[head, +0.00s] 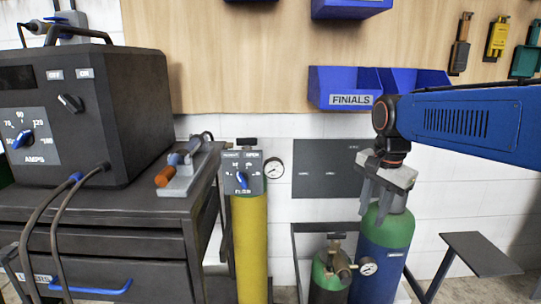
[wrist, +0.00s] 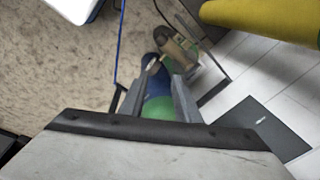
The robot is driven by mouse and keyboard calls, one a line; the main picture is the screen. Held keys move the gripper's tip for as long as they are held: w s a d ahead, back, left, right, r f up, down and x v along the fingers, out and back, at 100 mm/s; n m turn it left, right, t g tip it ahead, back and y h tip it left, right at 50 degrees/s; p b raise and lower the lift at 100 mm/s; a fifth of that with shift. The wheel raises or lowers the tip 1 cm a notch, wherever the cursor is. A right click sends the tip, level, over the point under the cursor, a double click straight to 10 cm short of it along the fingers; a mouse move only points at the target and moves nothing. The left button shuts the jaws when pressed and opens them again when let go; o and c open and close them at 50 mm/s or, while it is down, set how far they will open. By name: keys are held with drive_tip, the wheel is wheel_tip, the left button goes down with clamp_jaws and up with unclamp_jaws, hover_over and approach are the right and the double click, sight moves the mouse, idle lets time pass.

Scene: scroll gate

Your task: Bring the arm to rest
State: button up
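My gripper (head: 376,205) hangs from the end of my blue arm (head: 465,120) at the right of the head view, with its fingers pointing down. It is in front of or above the green-topped blue cylinder (head: 388,240); I cannot tell whether they touch. In the wrist view my gripper's fingers (wrist: 162,78) stand apart with nothing clamped between them. The green and blue of a cylinder (wrist: 158,108) show behind the fingers.
A welding machine (head: 85,110) stands on a dark cabinet (head: 110,235) at left. A yellow cylinder (head: 249,245) and a small green-topped cylinder (head: 325,285) stand near the middle. Blue FINIALS bins (head: 345,88) hang on the wall. A small dark table (head: 480,252) stands at right.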

drive_tip(key=s+d+f+n+t, duration=0.1)
drive_tip(key=s+f+n, duration=0.4)
drive_tip(key=s, duration=0.5)
drive_tip(key=s+d+f+n+t, duration=0.2)
drive_tip(key=s+f+n, duration=0.4)
drive_tip(key=s, duration=0.3)
drive_tip(key=shift+s+f, duration=0.3)
drive_tip(key=shift+s, duration=0.05)
